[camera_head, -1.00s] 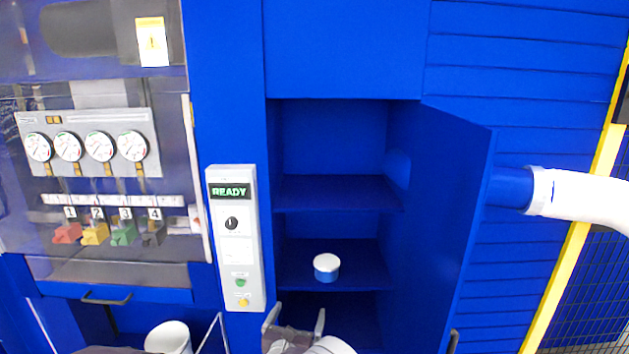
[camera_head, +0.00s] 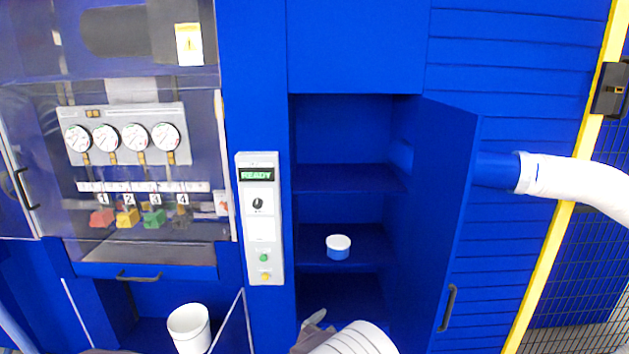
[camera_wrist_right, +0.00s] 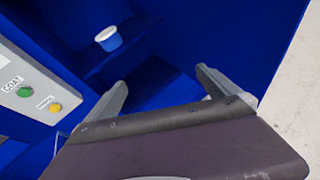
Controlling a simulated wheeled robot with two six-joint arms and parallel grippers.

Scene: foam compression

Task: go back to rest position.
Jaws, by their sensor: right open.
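My right gripper (camera_wrist_right: 160,92) is open and empty, its two grey fingers spread apart in the right wrist view. In the head view one fingertip of the right gripper (camera_head: 314,318) shows at the bottom, in front of the cabinet's lower part. A blue cup with a white top (camera_head: 338,247) stands on a shelf in the open blue cabinet. It also shows in the right wrist view (camera_wrist_right: 110,40), beyond the fingers and apart from them. My left gripper is not in view.
The cabinet door (camera_head: 440,200) stands open on the right. A control panel (camera_head: 260,215) reading READY is left of the cabinet. A white bin (camera_head: 189,328) stands at the lower left. A white pipe (camera_head: 575,180) comes in from the right.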

